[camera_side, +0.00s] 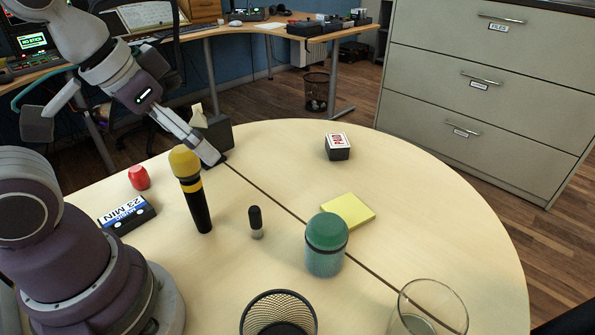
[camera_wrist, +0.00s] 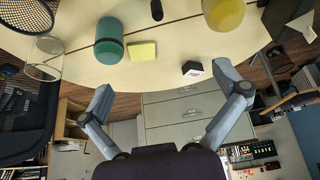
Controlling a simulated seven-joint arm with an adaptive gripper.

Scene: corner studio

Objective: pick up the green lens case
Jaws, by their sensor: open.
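The green lens case (camera_side: 326,249) is a squat upright cylinder with a domed green top and a dark band, standing on the round table between a yellow sticky pad and a mesh cup. In the wrist view, the green lens case (camera_wrist: 108,42) shows at the upper left, outside the space between the fingers. My gripper (camera_side: 216,160) is beyond the yellow-headed microphone in the side view, well up and left of the case. In the wrist view, my gripper (camera_wrist: 163,82) has its two fingers wide apart with nothing held.
The microphone (camera_side: 196,193) stands upright near my gripper. A small black-capped stick (camera_side: 256,222), the sticky pad (camera_side: 348,210), mesh cup (camera_side: 279,316) and glass (camera_side: 428,312) surround the case. A dark box (camera_side: 337,147) stands farther back.

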